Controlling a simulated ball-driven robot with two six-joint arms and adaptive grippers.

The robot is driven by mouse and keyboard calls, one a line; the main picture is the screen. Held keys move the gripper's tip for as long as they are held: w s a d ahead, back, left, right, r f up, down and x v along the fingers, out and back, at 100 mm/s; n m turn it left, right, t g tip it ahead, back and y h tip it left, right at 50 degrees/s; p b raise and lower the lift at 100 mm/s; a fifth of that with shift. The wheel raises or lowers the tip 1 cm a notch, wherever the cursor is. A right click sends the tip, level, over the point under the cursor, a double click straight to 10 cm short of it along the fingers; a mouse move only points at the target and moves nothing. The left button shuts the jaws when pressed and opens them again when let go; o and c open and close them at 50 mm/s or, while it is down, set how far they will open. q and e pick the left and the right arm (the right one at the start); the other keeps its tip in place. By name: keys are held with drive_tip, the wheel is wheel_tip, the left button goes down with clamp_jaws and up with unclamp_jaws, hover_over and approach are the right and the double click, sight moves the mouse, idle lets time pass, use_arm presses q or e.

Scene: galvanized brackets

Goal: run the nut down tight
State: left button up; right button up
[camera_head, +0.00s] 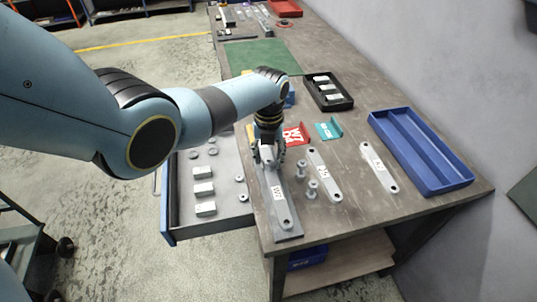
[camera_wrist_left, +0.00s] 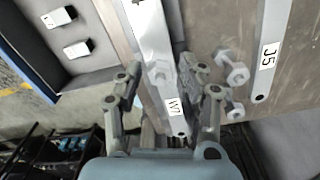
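A long grey bracket (camera_head: 277,205) with a white label lies on a dark plate (camera_head: 288,238) at the table's left edge. In the left wrist view the labelled bracket (camera_wrist_left: 157,50) runs between my fingers. My left gripper (camera_head: 269,153) points down over the bracket's far part. In the wrist view its two fingers (camera_wrist_left: 161,72) stand apart, one on each side of a pale rounded piece on the bracket, with gaps visible. I cannot tell whether that piece is the nut. Two bolts (camera_head: 312,188) stand right of the bracket. My right gripper is out of view.
A bracket labelled J5 (camera_head: 323,175) and another pale bracket (camera_head: 379,167) lie to the right. A blue divided tray (camera_head: 420,150) stands at the right edge. Red (camera_head: 296,135) and teal (camera_head: 329,129) pieces sit behind. An open drawer (camera_head: 218,220) holds white blocks and round parts.

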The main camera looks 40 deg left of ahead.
use_arm(q)
drive_tip(key=n, duration=1.6)
drive_tip(key=shift+n, duration=0.3)
drive_tip(key=n, duration=0.4)
clamp_jaws()
drive_tip(key=shift+r, duration=0.1)
